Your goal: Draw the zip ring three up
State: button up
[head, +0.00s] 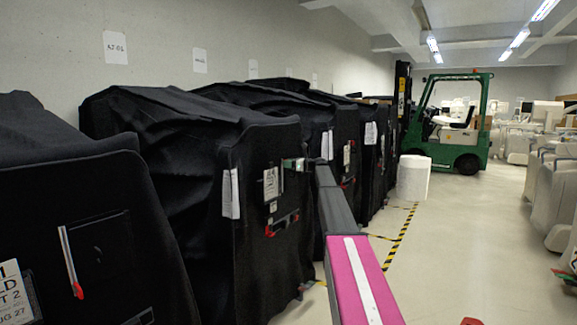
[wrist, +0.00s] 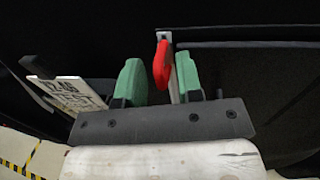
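A red zip ring (wrist: 162,65) hangs from a pale zip strip (wrist: 173,70) on black cloth in the wrist view. My gripper (wrist: 159,72) has green fingers apart on either side of the ring. A gap shows between the left finger and the ring; the right finger is close beside the strip, and I cannot tell whether it touches. In the head view my gripper (head: 294,164) is small, at the front of a black covered cart (head: 250,250); the ring there cannot be made out.
A white printed card (wrist: 75,95) stands left of the fingers. Another covered cart (head: 70,200) with its own red-ended zip pull (head: 77,290) is nearest on the left. A white drum (head: 413,178) and green forklift (head: 460,130) stand behind.

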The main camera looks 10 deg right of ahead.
jog(key=v, duration=1.1)
jog(key=shift+a, duration=0.1)
jog(key=s+a+f+n+g+h, duration=0.2)
jog(key=s+a+f+n, duration=0.3)
jog(key=s+f, duration=0.45)
jog(key=s+a+f+n+g+h, duration=0.2)
jog(key=s+a+f+n+h, duration=0.1)
jog(key=s+a+f, duration=0.65)
jog(key=s+a+f+n+g+h, duration=0.25)
jog(key=s+f, duration=0.45)
jog(key=f, duration=0.5)
jog(key=s+f+n+g+h, duration=0.1)
jog(key=s+f+n, duration=0.3)
jog(key=s, duration=0.6)
jog(key=s+a+f+n+g+h, duration=0.1)
jog(key=s+f+n+h, duration=0.3)
jog(key=s, duration=0.6)
jog(key=s+a+f+n+g+h, duration=0.1)
jog(key=s+f+n+h, duration=0.1)
jog(key=s+f+n, duration=0.4)
jog(key=s, duration=0.5)
jog(key=shift+a, duration=0.25)
